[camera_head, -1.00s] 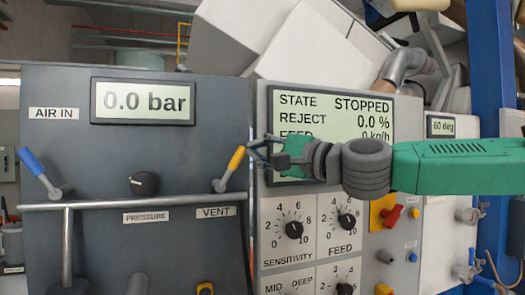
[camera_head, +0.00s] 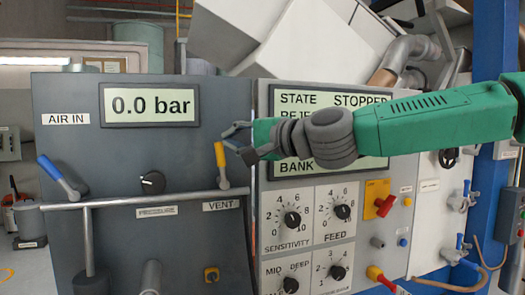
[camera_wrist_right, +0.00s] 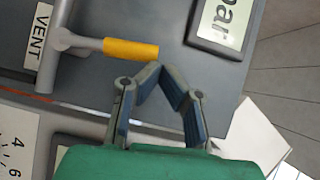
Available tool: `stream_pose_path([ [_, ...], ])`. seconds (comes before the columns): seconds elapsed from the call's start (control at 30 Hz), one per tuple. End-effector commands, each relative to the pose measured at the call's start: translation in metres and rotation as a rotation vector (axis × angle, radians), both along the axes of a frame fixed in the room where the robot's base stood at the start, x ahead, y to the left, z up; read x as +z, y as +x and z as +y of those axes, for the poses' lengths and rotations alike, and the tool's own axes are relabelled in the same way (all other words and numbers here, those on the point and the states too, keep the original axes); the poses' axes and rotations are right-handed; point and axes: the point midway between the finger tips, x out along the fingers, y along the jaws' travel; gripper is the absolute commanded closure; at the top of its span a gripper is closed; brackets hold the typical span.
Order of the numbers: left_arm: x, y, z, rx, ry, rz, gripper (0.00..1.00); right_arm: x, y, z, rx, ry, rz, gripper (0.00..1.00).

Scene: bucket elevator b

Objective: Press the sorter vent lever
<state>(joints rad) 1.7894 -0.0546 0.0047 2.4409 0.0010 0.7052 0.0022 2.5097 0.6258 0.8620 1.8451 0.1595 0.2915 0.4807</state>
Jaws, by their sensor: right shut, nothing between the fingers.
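The vent lever has a yellow handle (camera_head: 220,154) and stands nearly upright, tipped slightly left, on the horizontal pipe above the VENT label (camera_head: 220,205). In the right wrist view its yellow handle (camera_wrist_right: 130,49) lies just beyond my fingers, with the VENT label (camera_wrist_right: 38,35) at upper left. My right gripper (camera_head: 232,142) comes in from the right and is shut and empty. Its fingertips are close to the right of the handle's upper end; I cannot tell whether they touch. They also show in the right wrist view (camera_wrist_right: 160,70). My left gripper is not in view.
The pressure display (camera_head: 151,105) reads 0.0 bar. A black pressure knob (camera_head: 153,182) and a blue AIN IN-side lever (camera_head: 58,176) are on the grey panel. My right arm partly covers the state display (camera_head: 300,98). Sensitivity (camera_head: 291,219) and feed (camera_head: 342,212) knobs sit below it.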

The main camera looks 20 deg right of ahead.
Motion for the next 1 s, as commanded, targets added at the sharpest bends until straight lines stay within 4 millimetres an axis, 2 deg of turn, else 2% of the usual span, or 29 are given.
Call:
stream_pose_path([
  [0.13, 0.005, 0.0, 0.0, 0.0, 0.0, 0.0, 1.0, 0.002, -0.002, 0.015, 0.004, 0.0, 0.002, 1.0],
  [0.3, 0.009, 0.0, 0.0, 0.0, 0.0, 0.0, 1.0, 0.003, -0.004, 0.029, 0.002, -0.138, -0.008, 1.0],
  [0.4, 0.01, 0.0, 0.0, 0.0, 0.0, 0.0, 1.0, -0.001, -0.003, 0.035, 0.002, -0.129, -0.004, 1.0],
  [0.7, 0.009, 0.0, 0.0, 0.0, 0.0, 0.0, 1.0, -0.005, -0.002, 0.047, 0.002, -0.126, -0.003, 1.0],
  [1.0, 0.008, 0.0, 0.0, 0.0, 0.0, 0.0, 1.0, -0.006, -0.003, 0.051, 0.002, -0.127, -0.004, 1.0],
])
